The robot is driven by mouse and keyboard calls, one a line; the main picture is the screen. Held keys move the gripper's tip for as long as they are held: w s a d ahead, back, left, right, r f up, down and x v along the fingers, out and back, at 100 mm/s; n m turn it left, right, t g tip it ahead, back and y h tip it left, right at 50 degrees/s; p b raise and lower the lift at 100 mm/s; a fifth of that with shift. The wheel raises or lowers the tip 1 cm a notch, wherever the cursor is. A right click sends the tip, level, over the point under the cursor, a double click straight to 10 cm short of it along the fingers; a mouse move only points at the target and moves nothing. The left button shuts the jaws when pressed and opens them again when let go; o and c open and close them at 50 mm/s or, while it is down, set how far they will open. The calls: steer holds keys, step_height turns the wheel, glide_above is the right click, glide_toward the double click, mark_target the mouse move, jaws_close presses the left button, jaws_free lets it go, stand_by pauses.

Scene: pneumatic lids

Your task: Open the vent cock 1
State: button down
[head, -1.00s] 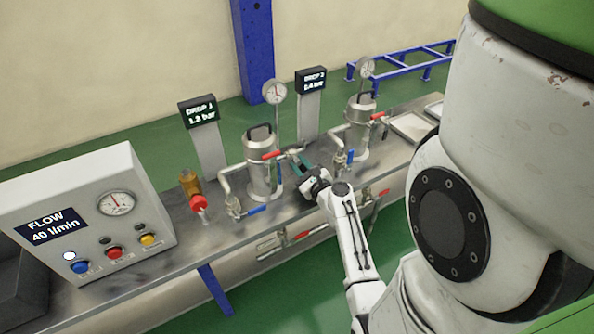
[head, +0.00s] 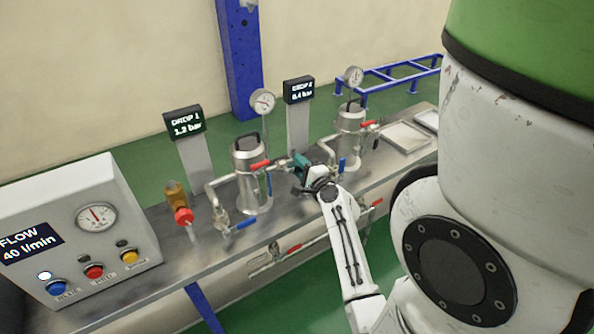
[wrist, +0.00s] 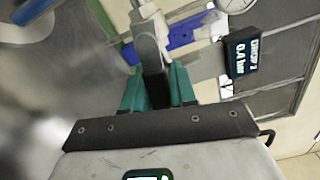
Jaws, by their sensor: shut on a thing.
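My gripper (head: 299,162) has teal fingers and is at the right end of that fitting. In the wrist view the fingers (wrist: 157,88) are shut on a dark grey piece that joins a pale grey fitting (wrist: 147,25). The fingers hide part of the held piece, and no red shows there.
A second vessel (head: 349,130) stands to the right, near the DROP 2 display (head: 299,90). A blue lever (head: 241,224) and an orange-and-red fitting (head: 181,208) are left of my gripper. A flow panel (head: 75,220) fills the bench's left end.

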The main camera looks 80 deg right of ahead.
steer(key=shift+r+n, duration=0.4)
steer(key=shift+n, duration=0.7)
steer(key=shift+r, duration=0.1)
steer(key=c, duration=1)
jaws_free()
steer(key=v, duration=1)
steer(key=shift+s+a, duration=0.3)
